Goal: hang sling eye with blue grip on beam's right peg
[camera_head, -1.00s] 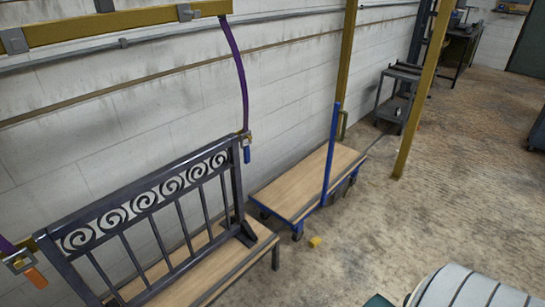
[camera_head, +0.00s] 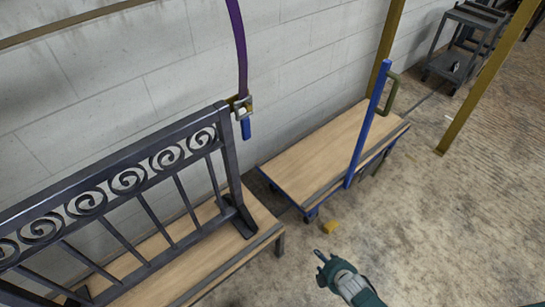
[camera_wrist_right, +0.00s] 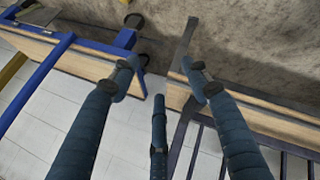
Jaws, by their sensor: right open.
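A purple sling strap (camera_head: 238,45) hangs down along the wall in the head view. At its lower end are a small metal eye (camera_head: 242,106) and a blue grip (camera_head: 246,129), beside the upper right corner of the dark scrollwork gate (camera_head: 128,181). I cannot tell whether the eye touches the gate. My right gripper (camera_head: 322,258) is low and right of the gate, apart from the blue grip. In the right wrist view its fingers (camera_wrist_right: 163,75) are spread with nothing between them. My left gripper is not in view.
The gate stands on a wooden-topped bench or cart (camera_head: 213,274). A flat cart (camera_head: 325,148) with a blue upright handle (camera_head: 368,125) stands to its right.

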